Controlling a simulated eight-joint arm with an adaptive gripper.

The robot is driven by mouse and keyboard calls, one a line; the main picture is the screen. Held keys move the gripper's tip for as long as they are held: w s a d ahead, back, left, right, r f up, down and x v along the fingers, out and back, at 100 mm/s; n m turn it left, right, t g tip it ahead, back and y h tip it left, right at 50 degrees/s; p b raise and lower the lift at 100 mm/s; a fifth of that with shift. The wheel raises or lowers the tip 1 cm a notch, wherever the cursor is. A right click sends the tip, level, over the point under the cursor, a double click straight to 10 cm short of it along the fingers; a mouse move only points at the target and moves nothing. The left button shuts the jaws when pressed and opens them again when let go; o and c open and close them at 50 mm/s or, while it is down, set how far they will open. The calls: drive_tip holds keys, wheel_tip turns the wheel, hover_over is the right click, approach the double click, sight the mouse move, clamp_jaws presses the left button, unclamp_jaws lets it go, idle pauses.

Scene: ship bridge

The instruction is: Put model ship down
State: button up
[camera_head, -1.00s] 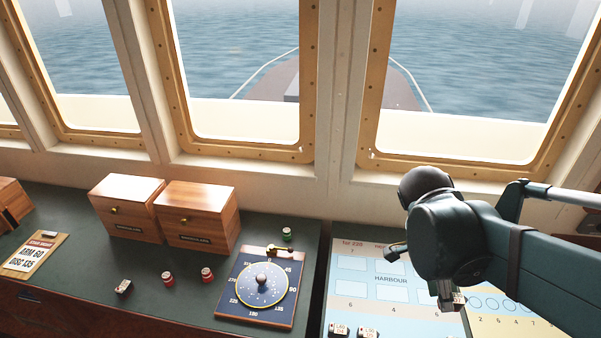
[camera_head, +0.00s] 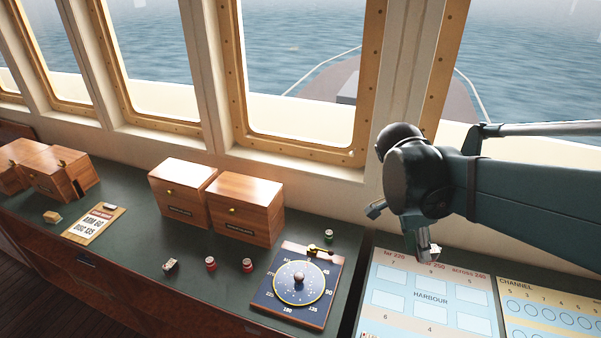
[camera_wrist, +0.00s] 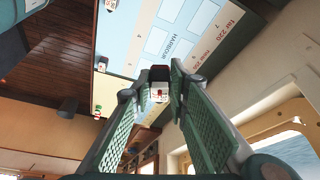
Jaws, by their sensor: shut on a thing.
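My gripper (camera_head: 424,246) hangs over the upper part of the blue harbour chart board (camera_head: 388,322) at the right. It is shut on a small model ship, a whitish block with dark and red parts. The held ship (camera_wrist: 159,91) shows between the fingertips in the wrist view, and a pale bit of it shows beside the fingers in the head view. The ship appears above the board; the exact gap cannot be told. The board has pale outlined rectangles with numbers. Another small ship (camera_wrist: 111,5) shows on the board in the wrist view.
A yellow channel chart (camera_head: 548,300) adjoins at right. A compass-dial board (camera_head: 262,306) lies left of the harbour board. Two wooden boxes (camera_head: 180,190) (camera_head: 245,210), red pieces (camera_head: 210,264) (camera_head: 247,265), a green piece (camera_head: 328,236) and a small block (camera_head: 171,265) stand on the counter.

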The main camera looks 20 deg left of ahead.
drive_tip(key=w+a+r+n+t+y, duration=0.15)
drive_tip(key=w+a, duration=0.25)
drive_tip(key=a, duration=0.7)
drive_tip(key=w+a+n+h, duration=0.1)
drive_tip(key=w+a+n, duration=0.25)
drive_tip(key=a, duration=0.65)
drive_tip(key=a+f+n+y+p, duration=0.15)
drive_tip(key=a+n, duration=0.25)
drive_tip(key=a, duration=2)
drive_tip(key=s+a+f+n+t+y, duration=0.1)
drive_tip(key=s+a+n, duration=0.15)
drive_tip(key=a, duration=0.65)
drive_tip(key=s+a+f+n+p, duration=0.15)
drive_tip(key=s+a, duration=0.25)
drive_tip(key=a, duration=0.4)
drive_tip(key=s+a+f+n+t+y, duration=0.1)
drive_tip(key=s+a, duration=0.2)
drive_tip(key=a, duration=0.6)
wheel_tip(320, 180, down, 12)
drive_tip(key=shift+r+g, duration=0.15)
drive_tip(key=shift+g, duration=0.2)
drive_tip(key=shift+s+d, duration=0.1)
drive_tip(key=shift+f, duration=3.1)
drive_tip(key=shift+f, duration=0.1)
drive_tip(key=shift+f, duration=1.75)
